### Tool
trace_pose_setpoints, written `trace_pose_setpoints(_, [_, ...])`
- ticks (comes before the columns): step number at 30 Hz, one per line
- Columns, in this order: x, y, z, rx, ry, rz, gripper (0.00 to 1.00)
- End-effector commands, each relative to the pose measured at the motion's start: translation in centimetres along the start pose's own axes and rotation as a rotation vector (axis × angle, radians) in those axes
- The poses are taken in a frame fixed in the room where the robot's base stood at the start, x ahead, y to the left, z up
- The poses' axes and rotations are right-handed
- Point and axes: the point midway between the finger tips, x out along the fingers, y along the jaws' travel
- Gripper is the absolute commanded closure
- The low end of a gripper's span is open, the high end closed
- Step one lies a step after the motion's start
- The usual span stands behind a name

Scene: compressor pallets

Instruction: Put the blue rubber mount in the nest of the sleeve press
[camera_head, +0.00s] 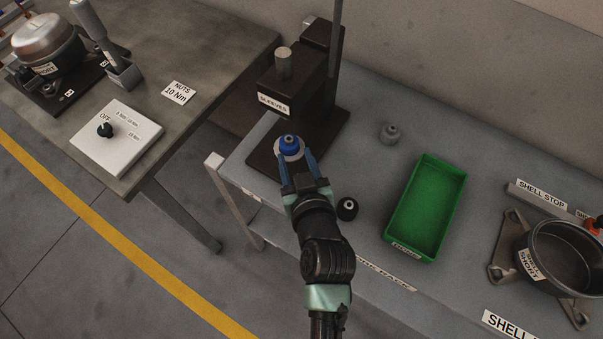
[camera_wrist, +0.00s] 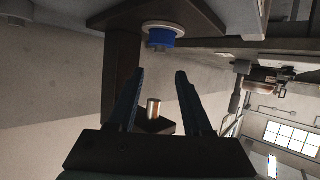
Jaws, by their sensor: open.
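The blue rubber mount (camera_head: 289,142) sits upright on the pale round nest (camera_head: 278,154) of the dark sleeve press (camera_head: 293,83), labelled SLEEVES. The wrist view, which is upside down, also shows the blue mount (camera_wrist: 161,42) against the pale nest ring (camera_wrist: 163,26). How deeply it is seated is hard to tell. My gripper (camera_head: 296,157) is open and empty, its two blue fingers just in front of the nest. In the wrist view the mount is beyond the fingertips (camera_wrist: 160,73), with a visible gap. The press's metal cylinder (camera_wrist: 153,107) shows between the fingers.
A black mount (camera_head: 347,209) stands right beside my arm. A grey mount (camera_head: 390,133) stands behind the green bin (camera_head: 424,212), which looks empty. A shell pot (camera_head: 565,258) is at the far right. A gap separates this bench from the left table (camera_head: 205,75).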

Motion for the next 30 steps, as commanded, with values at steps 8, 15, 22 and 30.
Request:
trace_pose_setpoints(8, [-4.3, 0.0, 0.1, 0.001, 0.0, 0.0, 0.5])
trace_pose_setpoints(15, [-5.5, 0.0, 0.0, 0.001, 0.0, 0.0, 0.5])
trace_pose_setpoints(22, [-4.6, 0.2, -5.9, -0.009, 0.108, 0.016, 0.5])
trace_pose_setpoints(30, [-7.8, 0.7, -27.8, -0.024, 0.529, 0.089, 0.5])
